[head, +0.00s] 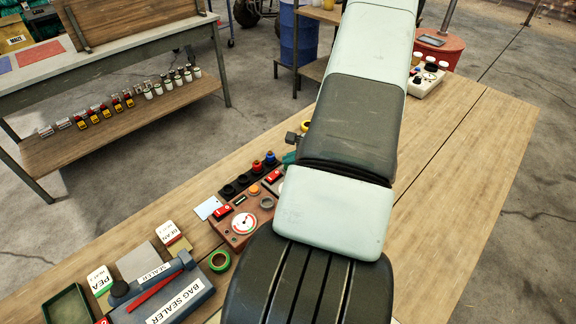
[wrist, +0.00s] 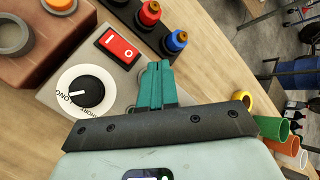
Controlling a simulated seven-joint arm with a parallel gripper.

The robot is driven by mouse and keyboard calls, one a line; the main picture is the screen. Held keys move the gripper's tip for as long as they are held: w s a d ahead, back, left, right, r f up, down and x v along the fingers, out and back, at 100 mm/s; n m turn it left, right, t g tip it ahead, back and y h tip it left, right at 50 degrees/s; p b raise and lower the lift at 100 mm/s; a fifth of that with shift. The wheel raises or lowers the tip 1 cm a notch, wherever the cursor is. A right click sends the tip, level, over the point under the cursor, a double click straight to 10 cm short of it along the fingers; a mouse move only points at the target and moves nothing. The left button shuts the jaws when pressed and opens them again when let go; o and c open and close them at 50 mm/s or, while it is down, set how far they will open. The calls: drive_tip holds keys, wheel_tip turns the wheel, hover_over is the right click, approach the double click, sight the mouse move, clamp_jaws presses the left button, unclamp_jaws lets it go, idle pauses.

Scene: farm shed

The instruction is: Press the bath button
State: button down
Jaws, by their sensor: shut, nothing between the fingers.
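No label reading "bath" is legible, so I cannot tell which control is the bath button. A brown control box (head: 232,230) with a white gauge stands left of my arm in the head view. An orange button (head: 254,190) is on its top; this also shows at the top left of the wrist view (wrist: 60,3). Beside it in the wrist view is a grey box (wrist: 122,78) with a black dial (wrist: 86,91) and a red rocker switch (wrist: 117,47). My gripper (wrist: 157,70), with teal fingers, is shut and empty, over or beside the grey box's right edge; contact is unclear.
A row of terminals with red (wrist: 149,13) and blue (wrist: 176,40) caps stands behind the boxes. A bag sealer (head: 165,290), seed packets and green tape (head: 219,261) lie at front left. A white button box (head: 428,82) stands at the back. The table's right side is bare.

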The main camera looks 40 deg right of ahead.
drive_tip(key=shift+f, duration=0.4)
idle(0.6)
drive_tip(key=shift+r, duration=0.85)
drive_tip(key=shift+r, duration=2.5)
